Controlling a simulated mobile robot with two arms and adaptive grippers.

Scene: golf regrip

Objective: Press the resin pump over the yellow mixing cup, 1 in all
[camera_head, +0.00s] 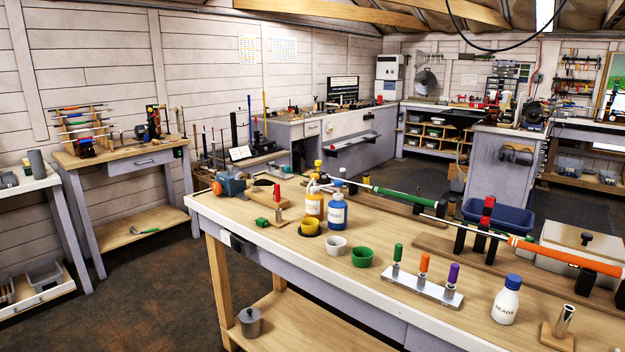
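Two pump bottles stand side by side on the wooden workbench (290,258). The yellow mixing cup (309,227) sits on a dark round pad just in front of the yellow bottle. I cannot tell whether anything is in the cup. Neither of my grippers is in view.
A white cup (336,246) and a green cup (362,257) stand right of the yellow cup. A metal rack (424,287) with green, orange and purple handles, a blue-capped white bottle (506,300) and golf clubs on stands lie further right. A blue vise (232,186) is at the left end.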

